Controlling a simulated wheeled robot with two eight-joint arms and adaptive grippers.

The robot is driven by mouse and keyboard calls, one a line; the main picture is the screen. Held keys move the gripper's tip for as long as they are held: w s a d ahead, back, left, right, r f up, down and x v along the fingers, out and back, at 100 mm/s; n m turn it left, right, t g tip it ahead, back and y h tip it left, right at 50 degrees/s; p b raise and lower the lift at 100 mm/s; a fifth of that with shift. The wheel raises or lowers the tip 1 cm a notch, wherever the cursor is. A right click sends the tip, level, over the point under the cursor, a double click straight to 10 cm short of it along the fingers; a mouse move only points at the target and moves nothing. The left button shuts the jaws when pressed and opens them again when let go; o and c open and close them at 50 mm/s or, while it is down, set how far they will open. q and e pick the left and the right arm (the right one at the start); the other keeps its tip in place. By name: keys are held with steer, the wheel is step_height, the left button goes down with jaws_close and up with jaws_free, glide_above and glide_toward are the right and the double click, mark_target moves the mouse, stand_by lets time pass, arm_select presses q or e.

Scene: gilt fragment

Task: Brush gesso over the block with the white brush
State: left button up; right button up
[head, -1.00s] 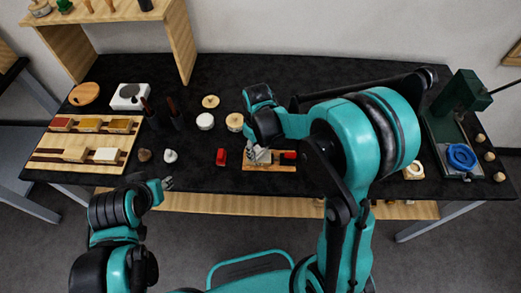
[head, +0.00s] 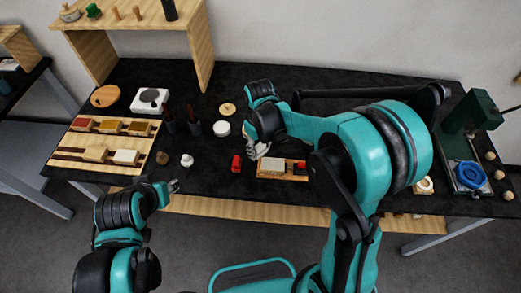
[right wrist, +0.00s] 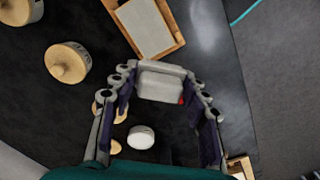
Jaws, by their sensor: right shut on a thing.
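A pale block (head: 274,165) lies in a wooden tray (head: 291,178), with a red piece at the tray's right end. The right wrist view shows a pale slab (right wrist: 141,26) in a wooden frame, seemingly the same block and tray. My right gripper (head: 256,152) is just left of the block; in the right wrist view (right wrist: 163,78) it is shut on a pale grey, blocky thing (right wrist: 160,82), seemingly the white brush. Its working side is hidden. My left gripper (head: 174,186) hangs empty by the table's front edge; its opening is too small to tell.
A red piece (head: 237,164) stands left of the tray. A white jar (head: 222,129) and a wooden lid (head: 227,109) are behind it. A wooden rack (head: 78,157) with coloured blocks lies at left. A green press (head: 468,125) stands at right.

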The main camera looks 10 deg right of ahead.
steer(key=shift+r+p, duration=0.8)
steer(key=shift+r, duration=0.65)
steer(key=shift+d+f, duration=0.1)
